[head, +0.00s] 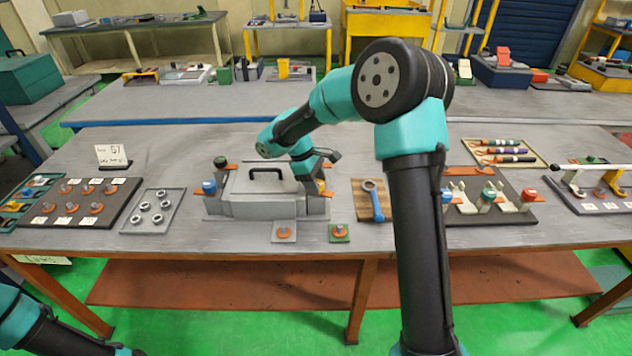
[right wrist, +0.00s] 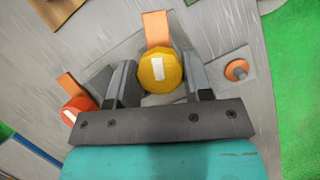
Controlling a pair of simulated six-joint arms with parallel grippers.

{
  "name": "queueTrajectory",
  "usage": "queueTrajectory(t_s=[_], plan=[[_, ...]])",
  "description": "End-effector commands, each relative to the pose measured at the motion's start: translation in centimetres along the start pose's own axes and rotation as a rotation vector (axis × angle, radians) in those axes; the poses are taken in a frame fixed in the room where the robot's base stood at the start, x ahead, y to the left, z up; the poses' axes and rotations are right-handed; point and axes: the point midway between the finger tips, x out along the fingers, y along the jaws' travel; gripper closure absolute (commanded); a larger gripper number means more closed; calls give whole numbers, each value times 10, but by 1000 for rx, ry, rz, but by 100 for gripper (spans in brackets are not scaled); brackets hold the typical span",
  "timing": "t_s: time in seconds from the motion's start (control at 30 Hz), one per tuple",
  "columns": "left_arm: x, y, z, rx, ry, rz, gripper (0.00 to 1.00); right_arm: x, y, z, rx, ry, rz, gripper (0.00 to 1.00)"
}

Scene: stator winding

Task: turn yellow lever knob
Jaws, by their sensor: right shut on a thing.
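The yellow lever knob (right wrist: 160,73) is a round, faceted knob with a white mark, joined to an orange lever (right wrist: 155,28). My right gripper (right wrist: 160,80) has its two grey fingers on either side of the knob and is shut on it. In the head view, my right gripper (head: 316,172) is at the right end of the grey box fixture (head: 265,207). The arm and gripper partly hide the knob there. Part of my left arm shows at the bottom left, but its gripper is out of the picture.
A red knob (right wrist: 80,108) on another orange lever lies beside the left finger in the wrist view. A blue-handled wrench (head: 374,202) on a wooden board lies right of the fixture. A nut tray (head: 136,222) stands left.

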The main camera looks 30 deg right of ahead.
Motion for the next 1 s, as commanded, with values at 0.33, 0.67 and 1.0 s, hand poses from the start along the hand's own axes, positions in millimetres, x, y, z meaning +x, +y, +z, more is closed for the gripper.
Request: queueTrajectory(t_s=[0.33, 0.67, 1.0], plan=[[0, 0, 0, 0, 0, 0, 29, 3, -3, 0, -231, -2, 90, 77], [0, 0, 0, 0, 0, 0, 29, 3, -3, -1, -310, -1, 122, 77], [0, 0, 0, 0, 0, 0, 29, 3, -3, -1, -312, -1, 123, 78]])
